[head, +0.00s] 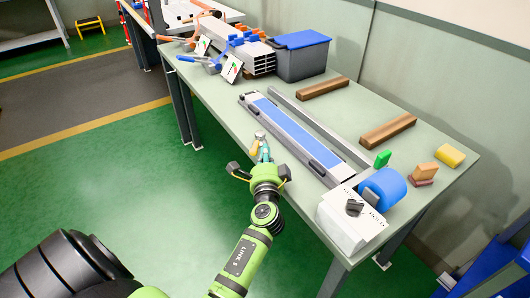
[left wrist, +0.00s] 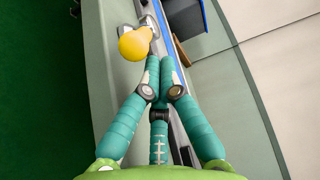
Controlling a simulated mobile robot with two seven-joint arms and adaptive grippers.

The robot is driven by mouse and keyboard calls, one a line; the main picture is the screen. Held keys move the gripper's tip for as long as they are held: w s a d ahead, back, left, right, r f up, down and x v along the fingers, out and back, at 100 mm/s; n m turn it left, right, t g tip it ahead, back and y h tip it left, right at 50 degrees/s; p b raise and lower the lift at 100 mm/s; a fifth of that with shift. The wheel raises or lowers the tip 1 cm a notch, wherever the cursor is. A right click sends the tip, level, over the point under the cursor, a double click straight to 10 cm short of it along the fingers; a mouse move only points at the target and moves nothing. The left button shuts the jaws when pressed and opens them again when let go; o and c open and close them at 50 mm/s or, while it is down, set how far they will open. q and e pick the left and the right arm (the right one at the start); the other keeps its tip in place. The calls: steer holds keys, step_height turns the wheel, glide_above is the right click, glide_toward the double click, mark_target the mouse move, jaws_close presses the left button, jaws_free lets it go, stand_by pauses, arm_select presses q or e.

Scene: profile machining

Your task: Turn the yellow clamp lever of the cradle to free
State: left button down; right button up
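The cradle (head: 246,101) is a long grey fixture on the table, with a blue strip (head: 290,127) along it. The yellow clamp lever (head: 256,145) shows at its near side, small in the head view. In the left wrist view its round yellow knob (left wrist: 134,44) is large, just beyond and left of my fingertips. My left gripper (head: 264,152), with teal fingers, is at the table's front edge by the lever. Its fingertips (left wrist: 160,68) are together, with nothing visible held between them. They hide part of the lever's base. My right gripper is not in view.
A grey bin with a blue lid (head: 302,60) and stacked profiles (head: 252,58) stand at the back left. Wooden bars (head: 388,131) lie behind the cradle. A white box (head: 345,222), a blue roll (head: 382,188) and small blocks (head: 450,155) are at the right.

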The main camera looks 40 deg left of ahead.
arm_select(q)
steer(key=shift+s+a+m+h+p, duration=0.2)
steer(key=shift+m+h+p, duration=0.1)
steer(key=shift+h, duration=0.1)
steer(key=shift+s+a+m+t+h, duration=0.1)
steer(key=shift+a+m+t+h, duration=0.15)
steer(key=shift+t+h, duration=0.2)
steer(key=shift+p, duration=0.3)
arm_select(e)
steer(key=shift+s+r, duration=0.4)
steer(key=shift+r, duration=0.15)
